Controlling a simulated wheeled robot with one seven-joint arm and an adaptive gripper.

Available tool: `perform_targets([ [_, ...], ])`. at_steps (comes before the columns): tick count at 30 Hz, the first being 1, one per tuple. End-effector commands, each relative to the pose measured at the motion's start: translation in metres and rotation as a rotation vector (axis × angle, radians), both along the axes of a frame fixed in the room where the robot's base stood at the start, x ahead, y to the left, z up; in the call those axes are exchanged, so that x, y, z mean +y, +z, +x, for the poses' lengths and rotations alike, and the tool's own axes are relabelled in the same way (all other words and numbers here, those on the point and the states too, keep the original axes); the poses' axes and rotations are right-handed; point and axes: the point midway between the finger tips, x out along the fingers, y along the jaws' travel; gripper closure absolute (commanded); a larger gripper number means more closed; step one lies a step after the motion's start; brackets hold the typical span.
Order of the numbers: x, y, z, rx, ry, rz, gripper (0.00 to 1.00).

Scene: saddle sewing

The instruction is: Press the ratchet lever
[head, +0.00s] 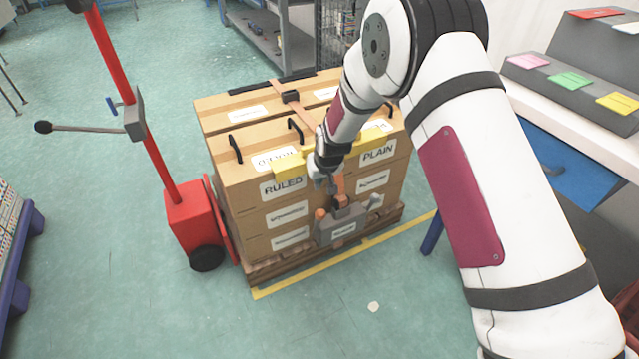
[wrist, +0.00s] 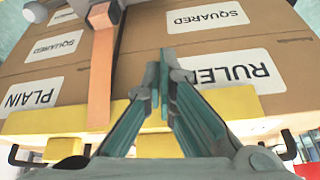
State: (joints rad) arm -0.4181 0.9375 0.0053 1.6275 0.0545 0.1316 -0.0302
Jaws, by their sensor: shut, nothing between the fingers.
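The grey ratchet (head: 343,230) hangs low on the front of a stack of cartons, with a white label on its body. A short grey lever (head: 374,201) sticks out at its upper right. An orange strap (head: 340,184) runs down to it; the strap (wrist: 103,75) also shows in the wrist view, left of my fingers. Only a grey edge of the ratchet (wrist: 126,3) shows at the top of the wrist view. My gripper (head: 331,187) is just above the ratchet, in front of the cartons. Its fingers (wrist: 160,72) are shut and empty. Whether they touch anything is unclear.
Cartons (head: 240,150) with black handles stand on a wooden pallet (head: 268,268). Yellow corner guards (head: 289,170) sit on their top front edge. A red wheeled stand (head: 190,215) is close on the left. Floor in front (head: 320,315) is mostly clear. A shelf bench stands at right.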

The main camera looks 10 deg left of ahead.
Motion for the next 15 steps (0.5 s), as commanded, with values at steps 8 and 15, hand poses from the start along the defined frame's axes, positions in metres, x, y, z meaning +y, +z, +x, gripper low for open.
perform_targets([
  [8,0.009,-0.045,0.018,0.001,0.001,-0.001,1.00],
  [15,0.015,-0.075,0.030,0.002,0.000,-0.001,1.00],
])
